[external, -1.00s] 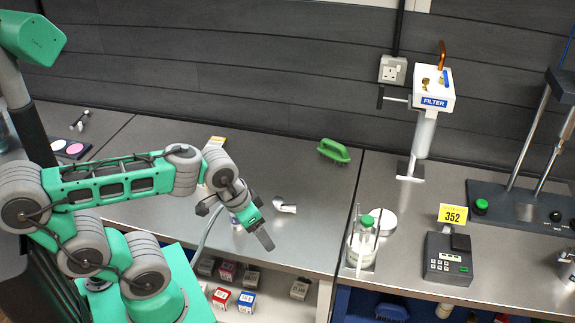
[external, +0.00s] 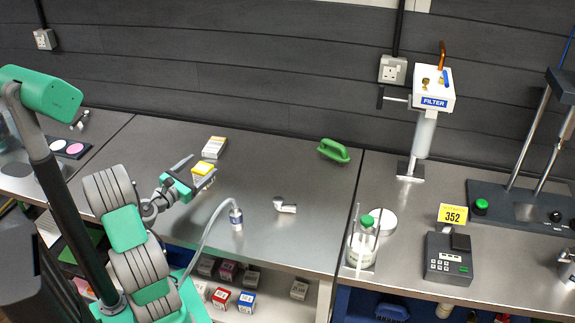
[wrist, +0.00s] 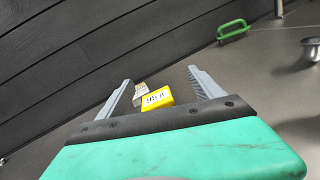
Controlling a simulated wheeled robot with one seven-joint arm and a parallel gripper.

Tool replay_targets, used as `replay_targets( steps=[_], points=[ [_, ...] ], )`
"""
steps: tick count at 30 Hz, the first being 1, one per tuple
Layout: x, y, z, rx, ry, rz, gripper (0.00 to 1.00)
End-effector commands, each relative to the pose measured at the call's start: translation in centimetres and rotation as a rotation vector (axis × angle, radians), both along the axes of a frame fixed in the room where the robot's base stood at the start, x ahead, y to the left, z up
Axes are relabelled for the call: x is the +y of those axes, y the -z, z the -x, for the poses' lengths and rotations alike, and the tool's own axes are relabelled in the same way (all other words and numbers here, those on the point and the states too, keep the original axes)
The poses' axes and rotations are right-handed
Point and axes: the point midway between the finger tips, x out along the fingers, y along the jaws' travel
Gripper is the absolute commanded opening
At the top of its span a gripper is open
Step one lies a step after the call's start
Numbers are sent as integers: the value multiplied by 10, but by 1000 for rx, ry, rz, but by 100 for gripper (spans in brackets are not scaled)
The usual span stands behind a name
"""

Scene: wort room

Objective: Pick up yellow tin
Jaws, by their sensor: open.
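The yellow tin (external: 203,168) stands on the steel bench at the left of the external view, partly hidden by a finger of my gripper (external: 203,166). In the wrist view the yellow tin (wrist: 157,98) shows a white label with dark print reading about "95 g". My gripper (wrist: 160,78) is open there, with one grey finger on each side of the tin. The tin appears between the fingers, nearer the left one. I cannot tell whether either finger touches it.
A white and yellow box (external: 214,147) stands just behind the tin. A green-handled brush (external: 333,151) lies farther right near the wall. The mid-bench is otherwise clear.

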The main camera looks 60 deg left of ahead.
Motion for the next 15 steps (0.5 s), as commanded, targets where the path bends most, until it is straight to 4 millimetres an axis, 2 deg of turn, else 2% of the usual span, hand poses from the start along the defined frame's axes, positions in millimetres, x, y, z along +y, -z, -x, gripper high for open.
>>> replay_targets(
  steps=[1, 4, 8, 15],
  points=[
    [6, 24, 8, -38, -42, 73, 76],
    [13, 43, 19, -85, -98, 157, 76],
    [20, 47, 13, -100, -112, 183, 76],
    [39, 46, -18, -97, -109, 179, 76]
  ],
)
